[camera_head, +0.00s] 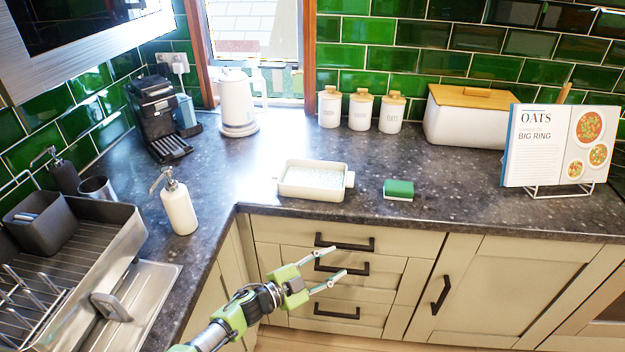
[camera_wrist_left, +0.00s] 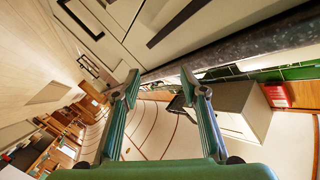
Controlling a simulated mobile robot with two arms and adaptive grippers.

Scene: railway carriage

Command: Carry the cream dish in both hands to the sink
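My left gripper (camera_head: 339,262) is open and empty in front of the drawers, below the counter edge and apart from the dish. Its two spread fingers also show in the left wrist view (camera_wrist_left: 160,75), with nothing between them. The dish is not seen in the wrist view. I cannot make out a sink basin. My right gripper is not in view.
A green sponge (camera_head: 398,188) lies right of the dish. A soap dispenser (camera_head: 179,207) stands to the left, near a metal dish rack (camera_head: 118,245) and steel drainboard (camera_head: 150,290). A kettle (camera_head: 237,103), canisters (camera_head: 361,109) and cookbook (camera_head: 545,148) stand behind. Drawer handles (camera_head: 343,268) jut out near my gripper.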

